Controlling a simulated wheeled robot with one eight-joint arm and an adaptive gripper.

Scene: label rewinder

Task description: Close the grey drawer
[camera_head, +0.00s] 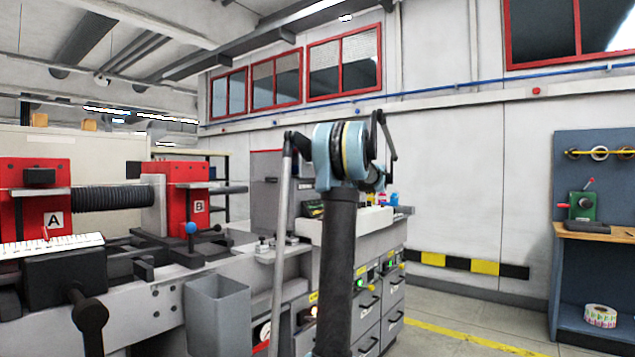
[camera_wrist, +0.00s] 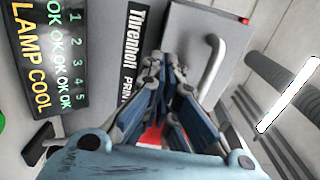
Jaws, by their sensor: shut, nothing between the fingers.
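Grey drawers with black handles (camera_head: 367,312) are in the front of the grey cabinet, right of my arm in the head view. My arm hides part of the cabinet front, and I cannot tell from here which drawer stands open or how far. My gripper (camera_wrist: 168,65) is shut and empty in the wrist view, its fingers pointing at a grey panel (camera_wrist: 190,30) with a curved grey handle (camera_wrist: 212,65). I cannot tell whether the fingertips touch the panel. I cannot make out the gripper in the head view.
A dark display (camera_wrist: 45,55) reading "LAMP COOL" is left of my gripper. A grey open bin (camera_head: 217,315) hangs on the machine's front. Red units A (camera_head: 35,185) and B (camera_head: 190,187) stand at left. Floor shows right of the cabinet, before a blue workbench (camera_head: 595,285).

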